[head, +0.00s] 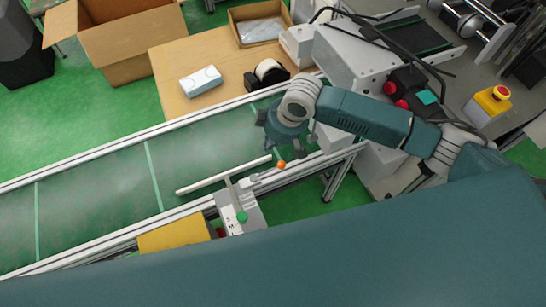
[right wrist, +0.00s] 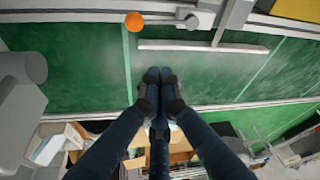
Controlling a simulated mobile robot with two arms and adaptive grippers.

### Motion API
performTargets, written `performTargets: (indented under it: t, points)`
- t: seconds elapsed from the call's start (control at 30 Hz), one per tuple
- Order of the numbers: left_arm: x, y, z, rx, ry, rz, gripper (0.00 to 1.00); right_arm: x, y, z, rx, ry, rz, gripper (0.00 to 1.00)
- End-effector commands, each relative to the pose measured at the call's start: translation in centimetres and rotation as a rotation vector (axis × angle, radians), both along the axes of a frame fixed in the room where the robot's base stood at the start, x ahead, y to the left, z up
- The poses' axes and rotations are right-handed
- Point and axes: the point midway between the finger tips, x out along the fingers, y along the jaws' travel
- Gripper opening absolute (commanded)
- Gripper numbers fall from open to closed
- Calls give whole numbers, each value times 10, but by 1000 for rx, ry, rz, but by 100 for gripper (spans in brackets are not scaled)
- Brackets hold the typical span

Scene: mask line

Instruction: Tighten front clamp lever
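A small orange ball knob (head: 281,165) sits near the front rail of the conveyor, by the end of a pale guide bar (head: 222,176). The same orange knob (right wrist: 134,21) shows at the top of the right wrist view, near a grey bracket. I cannot tell for sure which knob belongs to the front clamp lever. My right gripper (head: 283,138) is above the belt, just beyond the orange knob and apart from it. In the wrist view its fingertips (right wrist: 158,77) are together with nothing between them. My left gripper is out of view.
The green conveyor belt (head: 95,196) runs across to a white machine (head: 352,58) with red buttons. Behind it, a wooden table (head: 178,68) holds a white mask box (head: 200,81). A yellow box (head: 174,234) is at the front rail. A yellow emergency stop (head: 490,102) is at right.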

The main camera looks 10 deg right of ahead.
Motion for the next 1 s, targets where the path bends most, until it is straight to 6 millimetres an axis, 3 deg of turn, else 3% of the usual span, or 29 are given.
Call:
performTargets:
  t: [0.47, 0.9, 1.0]
  points:
    - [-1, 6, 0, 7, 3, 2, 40, 2, 1, -7, -2, 3, -2, 0]
    - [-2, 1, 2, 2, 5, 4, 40, 20, 18, -85, -3, 3, -2, 0]
    - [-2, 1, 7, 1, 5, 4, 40, 21, 17, -94, -4, 1, -3, 0]
